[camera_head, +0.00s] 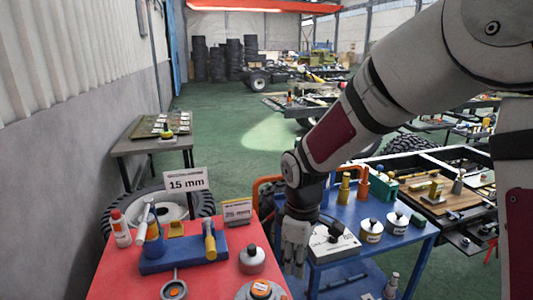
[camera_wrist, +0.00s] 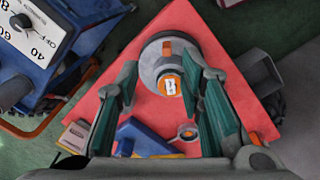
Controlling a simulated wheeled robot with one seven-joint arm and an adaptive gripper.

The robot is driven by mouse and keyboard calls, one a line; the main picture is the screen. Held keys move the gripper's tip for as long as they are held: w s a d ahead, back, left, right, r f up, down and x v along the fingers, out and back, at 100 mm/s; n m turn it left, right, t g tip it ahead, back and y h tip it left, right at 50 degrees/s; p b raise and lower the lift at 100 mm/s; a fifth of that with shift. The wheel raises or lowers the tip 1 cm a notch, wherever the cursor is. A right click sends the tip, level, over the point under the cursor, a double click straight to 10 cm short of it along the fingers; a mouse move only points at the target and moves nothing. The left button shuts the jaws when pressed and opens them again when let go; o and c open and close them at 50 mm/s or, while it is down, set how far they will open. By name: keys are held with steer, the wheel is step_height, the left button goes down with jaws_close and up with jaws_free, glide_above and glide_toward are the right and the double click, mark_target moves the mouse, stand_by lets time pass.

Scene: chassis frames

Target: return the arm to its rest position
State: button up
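My gripper (camera_head: 294,268) hangs fingers down from my bent arm, by the right edge of the red table (camera_head: 115,275) and in front of the blue cart (camera_head: 420,238). In the wrist view my gripper (camera_wrist: 166,75) has its two green-padded fingers wide apart with nothing held between them. A round grey weight-like piece with an orange mark (camera_wrist: 168,50) shows beyond the fingers, on the red table, and looks apart from them. The same piece shows at the bottom of the head view (camera_head: 262,291).
A blue vise-like block (camera_head: 185,252), a grey weight (camera_head: 252,259), a spray bottle (camera_head: 120,228) and a "15 mm" sign (camera_head: 186,179) are on the red table. A dial box (camera_head: 334,243) and several weights crowd the cart. Green floor (camera_head: 235,150) lies clear behind.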

steer(key=s+d+r+m+t, duration=0.2)
steer(key=s+d+r+m, duration=0.5)
steer(key=r, duration=0.5)
steer(key=s+d+r+m+t, duration=0.1)
steer(key=s+d+r+m, duration=0.1)
steer(key=s, duration=0.5)
steer(key=s+d+r+m+t, duration=0.1)
steer(key=s+d+r+m, duration=0.1)
steer(key=s, duration=0.5)
steer(key=shift+s+d+r+m, duration=0.2)
steer(key=shift+r+m, duration=0.3)
steer(key=shift+m, duration=0.2)
